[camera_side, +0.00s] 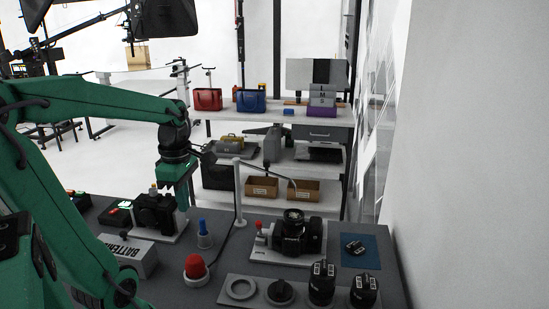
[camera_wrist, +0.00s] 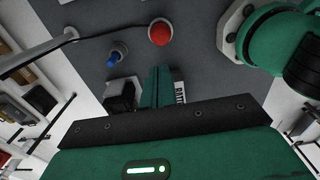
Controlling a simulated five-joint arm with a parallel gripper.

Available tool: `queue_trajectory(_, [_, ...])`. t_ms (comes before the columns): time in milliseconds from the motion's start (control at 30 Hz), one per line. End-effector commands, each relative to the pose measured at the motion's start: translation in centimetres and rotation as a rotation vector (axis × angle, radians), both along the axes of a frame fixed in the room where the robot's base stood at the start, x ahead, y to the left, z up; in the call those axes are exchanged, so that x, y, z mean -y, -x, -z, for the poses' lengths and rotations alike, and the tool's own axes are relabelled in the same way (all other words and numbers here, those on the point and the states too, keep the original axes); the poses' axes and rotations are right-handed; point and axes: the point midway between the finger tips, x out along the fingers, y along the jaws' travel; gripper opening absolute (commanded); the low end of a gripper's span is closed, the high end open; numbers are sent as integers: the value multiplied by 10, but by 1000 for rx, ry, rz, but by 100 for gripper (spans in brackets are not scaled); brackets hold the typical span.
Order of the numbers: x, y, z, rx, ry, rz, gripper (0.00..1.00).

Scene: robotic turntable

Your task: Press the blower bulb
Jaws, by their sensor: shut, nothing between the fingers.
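A red rounded dome on a white round base, which looks like the blower bulb (camera_side: 195,267), stands near the front of the dark table. It also shows at the top middle of the wrist view (camera_wrist: 161,33). My gripper (camera_side: 182,196) is shut and empty, pointing down beside the black camera on the left stand, behind the red bulb and apart from it. In the wrist view the closed green fingers (camera_wrist: 157,78) lie below the red bulb, with bare table between them.
A blue-tipped cone (camera_side: 204,236) stands between my gripper and the red bulb, slightly right. Another camera (camera_side: 294,235), a grey lens tray (camera_side: 237,299) and a blue mat (camera_side: 361,251) are at right.

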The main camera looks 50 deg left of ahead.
Motion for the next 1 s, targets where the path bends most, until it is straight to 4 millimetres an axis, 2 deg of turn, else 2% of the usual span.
queue_trajectory(267, [0, 0, 1, 0, 0, 2, 0])
queue_trajectory(467, [0, 0, 10, -1, 1, 3, 0])
queue_trajectory(667, [1, 0, 31, -3, 1, 3, 0])
queue_trajectory(1000, [1, 1, 78, -4, 3, 4, 0])
